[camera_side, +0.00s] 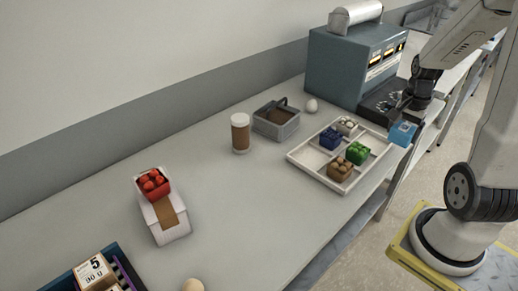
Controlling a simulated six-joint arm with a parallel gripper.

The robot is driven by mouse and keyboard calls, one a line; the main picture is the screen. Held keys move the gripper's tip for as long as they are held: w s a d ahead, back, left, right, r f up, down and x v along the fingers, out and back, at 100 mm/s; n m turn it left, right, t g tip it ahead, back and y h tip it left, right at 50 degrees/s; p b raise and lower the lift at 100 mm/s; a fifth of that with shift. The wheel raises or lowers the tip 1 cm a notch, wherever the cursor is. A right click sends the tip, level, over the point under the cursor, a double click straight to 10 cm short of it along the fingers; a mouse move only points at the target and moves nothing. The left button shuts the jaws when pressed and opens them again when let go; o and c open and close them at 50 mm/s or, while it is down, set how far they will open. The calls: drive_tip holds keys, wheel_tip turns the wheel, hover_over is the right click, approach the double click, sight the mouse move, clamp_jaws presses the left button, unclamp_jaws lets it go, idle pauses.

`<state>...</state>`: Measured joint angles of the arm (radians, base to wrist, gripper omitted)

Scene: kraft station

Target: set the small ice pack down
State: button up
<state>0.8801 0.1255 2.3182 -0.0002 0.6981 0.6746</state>
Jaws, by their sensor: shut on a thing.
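The small ice pack (402,134) is a light blue block with a pale label. It hangs below my gripper (405,116), which is shut on it. The pack is at the right corner of a white divided tray (309,165) and overlaps its edge in this view. I cannot tell whether it touches the tray or the counter. The fingertips are small and dark here, so their grip is hard to make out.
The tray holds small blue, green, brown and whitish punnets. A blue-grey machine (338,70) stands behind it. A grey basket (276,122), a brown jar (240,135) and an egg (311,106) stand left of it.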

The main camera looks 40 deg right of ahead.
drive_tip(key=w+a, duration=0.3)
drive_tip(key=a, duration=0.4)
drive_tip(key=w+a, duration=0.3)
drive_tip(key=a, duration=0.4)
drive_tip(key=shift+w+r, duration=0.15)
drive_tip(key=shift+w, duration=0.2)
drive_tip(key=shift+w, duration=0.1)
approach(311, 159)
drive_tip(key=shift+s+a+f, duration=0.25)
drive_tip(key=shift+s+f, duration=0.5)
drive_tip(key=shift+s, duration=0.1)
drive_tip(key=shift+w+d+f, duration=0.2)
drive_tip(key=shift+w+f, duration=0.4)
drive_tip(key=shift+f, duration=0.1)
drive_tip(key=shift+w+f, duration=0.1)
drive_tip(key=shift+f, duration=0.05)
drive_tip(key=shift+w+f, duration=0.1)
drive_tip(key=shift+f, duration=1.5)
